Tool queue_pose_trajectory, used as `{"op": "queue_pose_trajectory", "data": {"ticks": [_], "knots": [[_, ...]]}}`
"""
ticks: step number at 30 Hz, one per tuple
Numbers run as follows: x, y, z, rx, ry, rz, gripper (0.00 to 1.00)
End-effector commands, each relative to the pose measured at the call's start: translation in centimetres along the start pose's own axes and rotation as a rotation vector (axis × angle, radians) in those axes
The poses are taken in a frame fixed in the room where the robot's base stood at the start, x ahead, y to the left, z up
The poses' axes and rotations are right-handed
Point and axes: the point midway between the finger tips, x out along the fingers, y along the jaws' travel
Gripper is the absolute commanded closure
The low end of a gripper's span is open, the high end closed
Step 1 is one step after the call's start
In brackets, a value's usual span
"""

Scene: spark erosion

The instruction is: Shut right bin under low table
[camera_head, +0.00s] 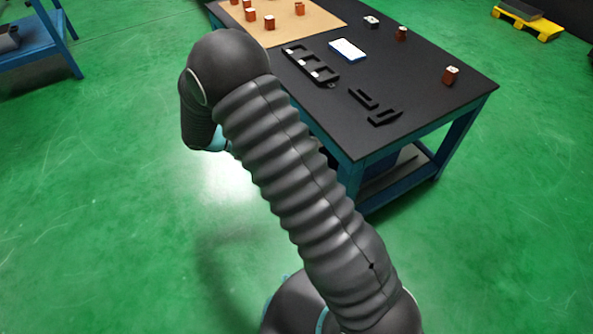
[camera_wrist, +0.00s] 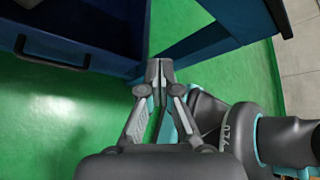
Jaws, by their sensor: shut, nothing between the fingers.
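The low table (camera_head: 430,75) has a black top and blue legs and stands at the upper right of the head view. In the wrist view a dark blue bin front (camera_wrist: 85,70) with a black bar handle (camera_wrist: 50,52) fills the upper left. I cannot tell from this view whether it is the right bin or how far out it stands. My gripper (camera_wrist: 160,68) is shut and empty, its fingertips by the right edge of the bin front; contact cannot be told.
A blue table leg (camera_wrist: 215,42) runs diagonally right of my fingertips. On the table top are a black tray (camera_head: 312,66), a blue-white box (camera_head: 347,49), black brackets (camera_head: 384,117) and small red-brown blocks (camera_head: 450,75). A blue bench (camera_head: 35,40) stands far left. Green floor is clear around.

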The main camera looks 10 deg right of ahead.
Motion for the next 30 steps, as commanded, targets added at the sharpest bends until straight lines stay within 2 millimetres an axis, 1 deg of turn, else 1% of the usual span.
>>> {"op": "queue_pose_trajectory", "data": {"ticks": [1, 5, 9, 12, 15, 18, 22, 26, 30], "knots": [[0.2, 1.7, -1.2, -0.081, -0.048, -0.022, 1.00], [0.5, 5.4, -3.5, -0.275, -0.169, -0.075, 1.00], [1.0, 9.1, -6.6, -0.477, -0.296, -0.145, 1.00], [1.4, 11.3, -8.8, -0.602, -0.377, -0.195, 1.00], [1.7, 13.0, -10.7, -0.699, -0.444, -0.239, 1.00], [2.0, 14.1, -12.0, -0.767, -0.490, -0.273, 1.00], [2.3, 14.8, -12.9, -0.813, -0.521, -0.297, 1.00], [2.9, 14.9, -12.7, -0.823, -0.527, -0.303, 1.00], [4.4, 14.8, -11.6, -0.823, -0.525, -0.304, 1.00]]}}
